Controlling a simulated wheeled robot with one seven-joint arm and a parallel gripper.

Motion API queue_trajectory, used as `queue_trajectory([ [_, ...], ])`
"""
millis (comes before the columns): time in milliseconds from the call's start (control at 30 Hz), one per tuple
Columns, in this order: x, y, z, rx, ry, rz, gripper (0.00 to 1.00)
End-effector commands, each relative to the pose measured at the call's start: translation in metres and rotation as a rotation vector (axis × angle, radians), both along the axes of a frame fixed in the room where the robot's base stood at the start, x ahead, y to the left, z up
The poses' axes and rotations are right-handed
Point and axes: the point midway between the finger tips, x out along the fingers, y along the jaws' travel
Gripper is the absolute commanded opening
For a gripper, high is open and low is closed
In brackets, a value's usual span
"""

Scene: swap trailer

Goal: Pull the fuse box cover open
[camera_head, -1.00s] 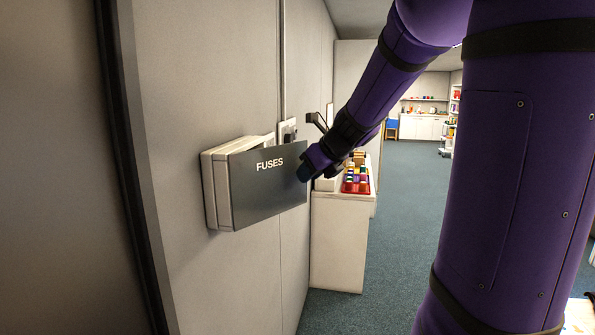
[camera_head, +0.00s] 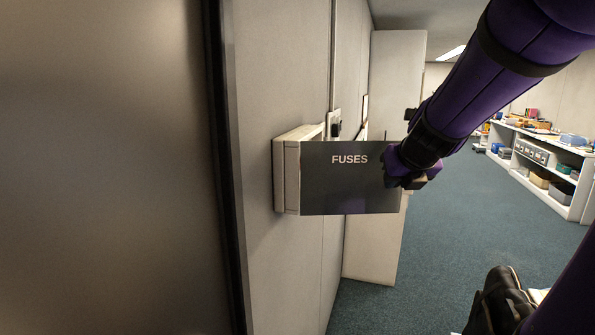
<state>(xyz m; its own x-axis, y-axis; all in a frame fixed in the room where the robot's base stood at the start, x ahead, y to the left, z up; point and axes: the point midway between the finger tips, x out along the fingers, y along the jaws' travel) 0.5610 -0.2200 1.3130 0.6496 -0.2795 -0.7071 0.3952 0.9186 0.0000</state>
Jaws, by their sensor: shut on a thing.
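The fuse box (camera_head: 286,178) is a pale box fixed to the wall on the left. Its dark grey cover (camera_head: 335,192), marked FUSES, is swung out from the wall and hinged at its left edge. My gripper (camera_head: 398,170) is shut on the free right edge of the cover. The fingertips are partly hidden by my own purple wrist, and the inside of the box is hidden behind the cover.
A white cabinet (camera_head: 370,255) stands behind the cover. A dark door edge (camera_head: 222,150) is at the left. White shelves (camera_head: 550,175) with boxes stand at the far right. Blue carpet (camera_head: 455,225) is open between them.

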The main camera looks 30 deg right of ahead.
Motion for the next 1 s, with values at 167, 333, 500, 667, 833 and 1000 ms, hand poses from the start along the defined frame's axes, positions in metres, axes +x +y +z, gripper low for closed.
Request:
queue_trajectory([
  [167,-0.0031,0.0019,0.0006,-0.002,-0.001,-0.018,0.0],
  [333,-0.0034,0.0022,0.0006,-0.001,-0.001,-0.021,0.0],
  [500,-0.0032,0.0022,0.0006,0.0,-0.001,-0.02,0.0],
  [667,-0.0032,0.0022,0.0004,-0.001,-0.001,-0.019,0.5],
  [833,-0.0032,0.0022,0.0003,-0.001,0.0,-0.019,0.5],
  [1000,-0.0016,0.0015,0.0001,0.001,0.0,-0.011,0.5],
])
